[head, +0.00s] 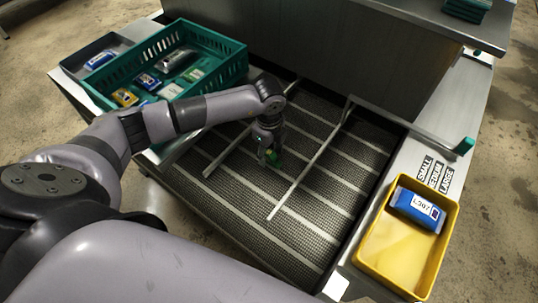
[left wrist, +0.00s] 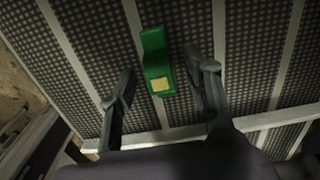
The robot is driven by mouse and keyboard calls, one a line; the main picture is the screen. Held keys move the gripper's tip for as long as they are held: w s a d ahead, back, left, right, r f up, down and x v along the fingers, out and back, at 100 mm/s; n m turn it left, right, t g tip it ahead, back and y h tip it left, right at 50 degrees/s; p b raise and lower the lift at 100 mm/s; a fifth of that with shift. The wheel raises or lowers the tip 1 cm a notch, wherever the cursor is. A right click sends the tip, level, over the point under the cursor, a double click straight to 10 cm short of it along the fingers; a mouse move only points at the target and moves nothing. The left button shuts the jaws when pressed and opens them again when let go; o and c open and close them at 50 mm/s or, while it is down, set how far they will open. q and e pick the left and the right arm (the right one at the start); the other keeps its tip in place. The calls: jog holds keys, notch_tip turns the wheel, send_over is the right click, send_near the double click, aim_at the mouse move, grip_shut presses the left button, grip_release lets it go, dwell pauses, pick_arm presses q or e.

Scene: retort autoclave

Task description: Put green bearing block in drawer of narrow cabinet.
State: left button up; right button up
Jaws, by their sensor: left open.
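The green bearing block (head: 274,158) lies on the dark ribbed mat, partly hidden by my left gripper (head: 267,153) in the head view. In the left wrist view the green block (left wrist: 153,50) shows a pale yellow square on its near end. There my left gripper (left wrist: 160,68) is open, with one finger on each side of the block's near end. Gaps show between the block and both fingers, so it is not gripped. My right gripper is out of view. I cannot make out a narrow cabinet or its drawer.
A teal crate (head: 222,83) with several packets stands at the left, beside a grey tray (head: 112,42). A yellow tray (head: 389,262) with a blue packet (head: 414,207) stands at the right. Thin metal rails (head: 310,167) cross the mat (head: 335,205). A grey metal housing (head: 330,50) rises behind.

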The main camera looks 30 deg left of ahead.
pick_arm(q)
jog(key=shift+f, duration=0.65)
jog(key=shift+c, duration=0.5)
grip_shut()
